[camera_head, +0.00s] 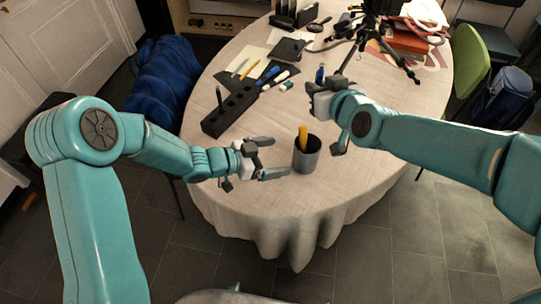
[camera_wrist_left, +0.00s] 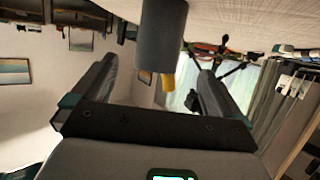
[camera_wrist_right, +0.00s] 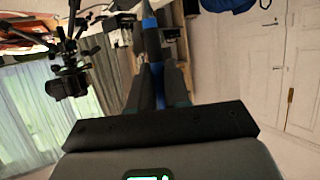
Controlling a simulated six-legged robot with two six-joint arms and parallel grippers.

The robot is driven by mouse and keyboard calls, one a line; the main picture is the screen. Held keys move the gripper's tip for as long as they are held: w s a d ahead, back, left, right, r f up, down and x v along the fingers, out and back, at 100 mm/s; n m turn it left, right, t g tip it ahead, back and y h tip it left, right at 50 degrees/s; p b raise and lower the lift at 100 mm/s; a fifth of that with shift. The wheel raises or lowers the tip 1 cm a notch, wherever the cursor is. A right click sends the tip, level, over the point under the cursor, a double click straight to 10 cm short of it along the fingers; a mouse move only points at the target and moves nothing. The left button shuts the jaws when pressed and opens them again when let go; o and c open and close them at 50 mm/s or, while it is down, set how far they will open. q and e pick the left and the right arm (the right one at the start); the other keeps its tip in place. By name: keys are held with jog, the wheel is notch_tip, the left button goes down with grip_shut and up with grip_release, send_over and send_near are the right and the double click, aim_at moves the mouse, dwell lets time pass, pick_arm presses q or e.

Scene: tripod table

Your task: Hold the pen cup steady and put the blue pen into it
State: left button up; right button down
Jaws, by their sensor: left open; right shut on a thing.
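The dark grey pen cup (camera_head: 306,158) stands upright near the table's front edge with a yellow item (camera_head: 303,134) in it. My left gripper (camera_head: 279,157) is open just left of the cup, its fingers pointing towards it. In the left wrist view the cup (camera_wrist_left: 160,40) shows upside down ahead, between the directions of the fingers; I see no contact. My right gripper (camera_head: 321,84) is shut on the blue pen (camera_head: 319,74), up and right of the cup. The pen also shows between the fingers in the right wrist view (camera_wrist_right: 152,40).
A black block with holes (camera_head: 230,109) holds a dark pen left of the cup. Several markers, a yellow pencil and papers lie behind it. A black tripod (camera_head: 371,40) stands farther back. The cloth in front of the cup is clear.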

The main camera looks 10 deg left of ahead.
aim_at(306, 155)
pick_arm(q)
jog(key=x, duration=1.1)
